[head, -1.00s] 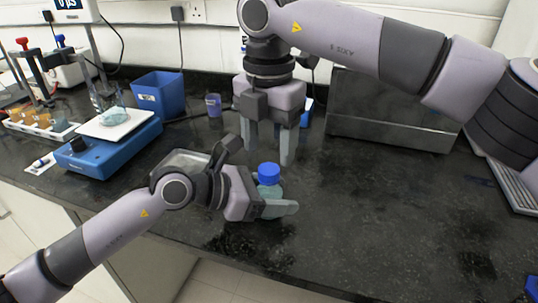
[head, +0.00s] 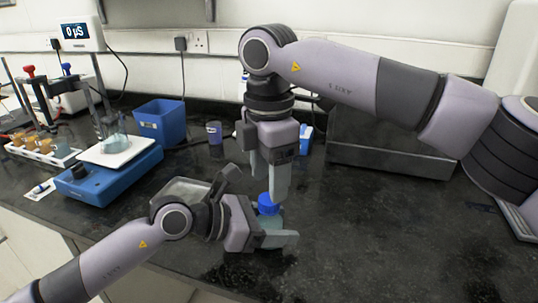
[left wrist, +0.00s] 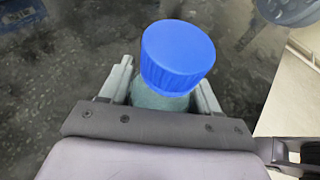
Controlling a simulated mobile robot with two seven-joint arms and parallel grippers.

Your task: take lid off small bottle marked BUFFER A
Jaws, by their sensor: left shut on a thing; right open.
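The small bottle (head: 270,224) has a blue screw lid (head: 267,204) and pale teal contents. It stands upright at the counter's front; I cannot read a label on it. My left gripper (head: 280,238) is shut on the bottle's body below the lid. In the left wrist view the lid (left wrist: 178,56) is on the bottle (left wrist: 160,97), with a finger on each side of the body. My right gripper (head: 270,192) points down from above, open, its fingertips close to the lid. I cannot tell whether they touch it. The bottle's lower part is partly hidden by my left finger.
A grey metal box (head: 390,145) is behind, under my right arm. The counter (head: 400,230) at the right is clear.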

